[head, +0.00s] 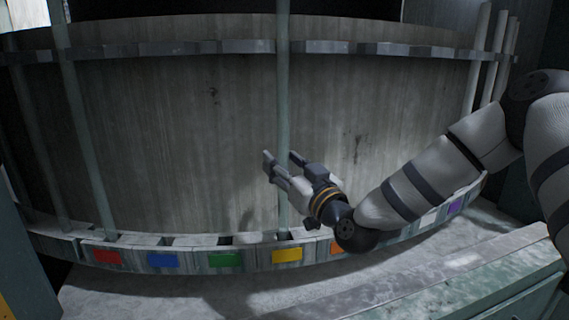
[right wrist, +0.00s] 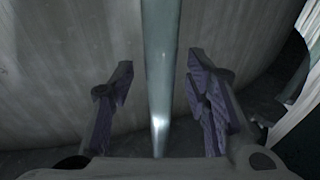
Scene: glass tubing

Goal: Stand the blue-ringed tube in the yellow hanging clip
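A long pale glass tube (head: 283,95) stands upright in the middle of the head view. Its lower end is at the rack slot behind the yellow label (head: 287,255). No blue ring shows on the part of it in view, and its top is out of frame. My right gripper (head: 279,166) is at the tube's lower part. In the right wrist view the tube (right wrist: 160,70) runs between the two spread fingers, with a gap on each side. My left gripper is not in view.
A horizontal rail (head: 160,48) crosses behind, above the lower ledge with red (head: 107,257), blue (head: 163,260), green (head: 225,259) and purple (head: 455,206) labels. Other tubes stand at left (head: 84,130) and right (head: 480,60). A bench edge (head: 480,290) is at lower right.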

